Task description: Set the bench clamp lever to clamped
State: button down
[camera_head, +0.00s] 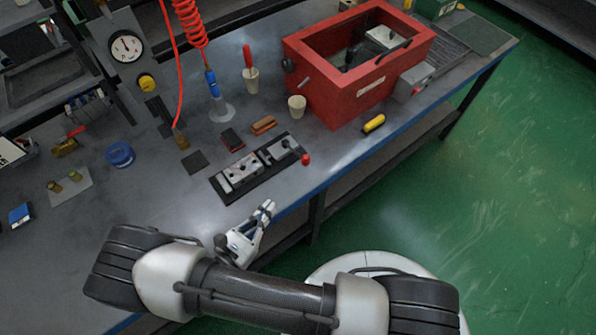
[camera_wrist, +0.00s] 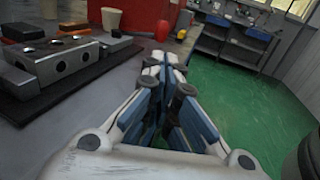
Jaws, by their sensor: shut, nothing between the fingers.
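The bench clamp (camera_head: 262,168) is a dark base with grey metal blocks, near the bench's front edge. Its lever ends in a red knob (camera_head: 305,159) at the clamp's right end. In the wrist view a metal block (camera_wrist: 65,65) of the clamp is at the left, and the red knob (camera_wrist: 162,30) shows beyond my fingertips. My gripper (camera_head: 268,207) is shut and empty, in front of the clamp near the bench edge and apart from the knob. In the wrist view its fingers (camera_wrist: 170,65) point forward. How far the lever is turned is hard to tell.
A large red open box (camera_head: 335,90) stands behind and right of the clamp. A yellow cylinder (camera_head: 374,123) lies right of the knob. A cream cup (camera_head: 297,107) and a brown block (camera_head: 263,124) are behind the clamp. Green floor (camera_head: 480,180) lies beyond the bench edge.

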aim_at(303, 166)
jog(key=shift+w, duration=0.1)
jog(key=b+x, duration=0.2)
jog(key=x, duration=1.2)
